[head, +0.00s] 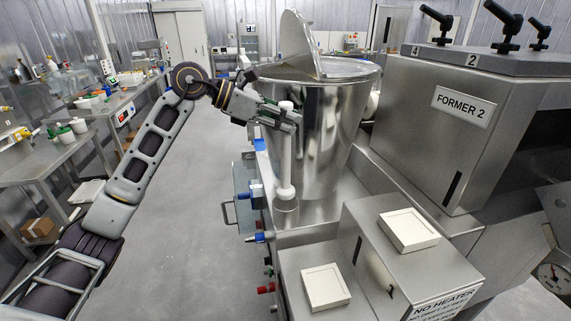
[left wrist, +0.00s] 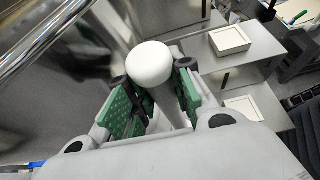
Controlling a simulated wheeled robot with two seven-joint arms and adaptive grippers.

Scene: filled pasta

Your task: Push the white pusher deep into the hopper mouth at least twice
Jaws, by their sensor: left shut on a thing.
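The white pusher (head: 285,158) stands upright beside a large steel vessel (head: 322,125) with a raised lid, probably the hopper. Its lower end meets a short steel cylinder (head: 286,213) at the vessel's foot; I cannot tell how deep it sits there. My left gripper (head: 284,116) is shut on the pusher's upper part, just below its knob. In the left wrist view, the pusher's round white knob (left wrist: 149,63) shows between the green pads of my left gripper (left wrist: 155,100). The inside of the vessel is hidden. My right gripper is not in view.
A steel machine labelled FORMER 2 (head: 435,130) stands to the right of the vessel. Two white square trays (head: 409,230) lie on steel boxes in front. Side tables with small items (head: 50,160) line the left. The floor between (head: 190,230) is clear.

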